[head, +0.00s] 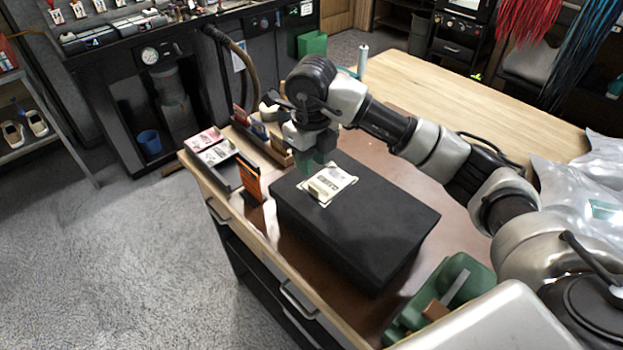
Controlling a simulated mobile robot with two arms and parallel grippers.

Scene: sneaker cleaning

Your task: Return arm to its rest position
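My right arm reaches in from the right side of the head view. Its gripper (318,168) points down above the far left part of a black box (365,222). Its fingers are small and dark, so I cannot tell whether they are open or shut. A whitish card (327,187) with print, and a small pale piece on it, lies flat on the box lid just below the gripper. I see nothing clearly held. My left gripper is not in view.
The box stands on a wooden workbench (456,92). Card holders, an orange card (250,181) and a tray line its left edge. A green caddy (450,288) is at the front, and clear plastic bags (603,165) lie at right. The bench's back is clear.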

